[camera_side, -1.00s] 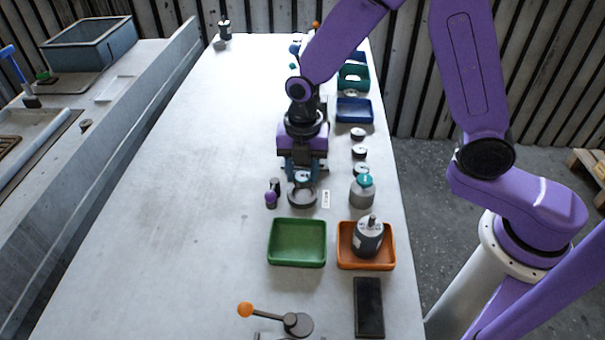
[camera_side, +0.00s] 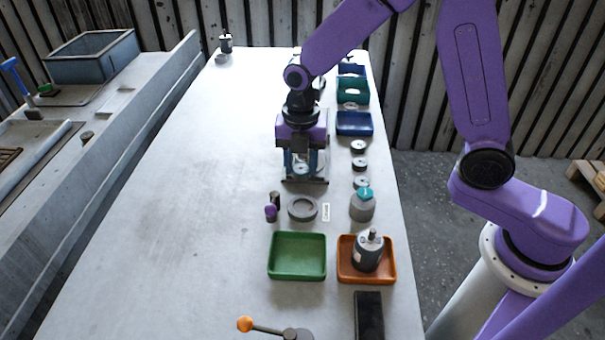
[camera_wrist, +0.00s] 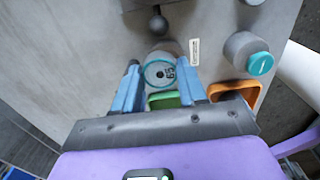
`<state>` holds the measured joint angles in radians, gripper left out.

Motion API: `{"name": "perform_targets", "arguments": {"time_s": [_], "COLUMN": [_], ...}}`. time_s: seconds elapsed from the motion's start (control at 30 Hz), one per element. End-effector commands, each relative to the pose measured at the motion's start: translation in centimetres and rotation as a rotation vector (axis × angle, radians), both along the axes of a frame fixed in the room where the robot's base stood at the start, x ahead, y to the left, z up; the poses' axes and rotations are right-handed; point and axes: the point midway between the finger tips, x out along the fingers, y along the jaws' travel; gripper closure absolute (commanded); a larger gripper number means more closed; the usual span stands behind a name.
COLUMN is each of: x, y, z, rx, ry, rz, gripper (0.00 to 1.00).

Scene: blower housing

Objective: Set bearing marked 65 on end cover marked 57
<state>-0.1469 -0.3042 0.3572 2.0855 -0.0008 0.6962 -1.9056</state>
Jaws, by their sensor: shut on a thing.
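The bearing marked 65 (camera_wrist: 160,73) is a pale disc with a teal rim. It is between the two blue fingers of my gripper (camera_wrist: 160,85), which are shut on it. In the side view my gripper (camera_side: 303,168) is just behind a grey ring-shaped part (camera_side: 302,208), apparently the end cover, lying flat on the table. No 57 is readable on it. In the wrist view the bearing covers most of the ring, and only its far edge shows. The bearing appears held above the table, apart from the ring.
Green (camera_side: 297,276) and orange (camera_side: 367,278) trays lie in front.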

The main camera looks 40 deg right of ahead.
Motion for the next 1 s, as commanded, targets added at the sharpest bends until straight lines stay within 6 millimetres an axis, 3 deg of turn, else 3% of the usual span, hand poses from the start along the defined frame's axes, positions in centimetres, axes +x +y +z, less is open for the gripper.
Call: {"name": "perform_targets", "arguments": {"time_s": [0.2,0.4,0.57,1.0], "x": [4.8,6.8,7.1,7.1], "y": [-4.7,-7.4,-7.8,-7.8], "z": [2.0,3.0,2.4,-1.3], "rx": [0.000,-0.001,-0.001,-0.001], "ry": [-0.001,0.001,0.004,0.003], "rz": [-0.007,-0.004,0.000,0.000], "gripper": [0.95,0.95,0.95,0.95]}}
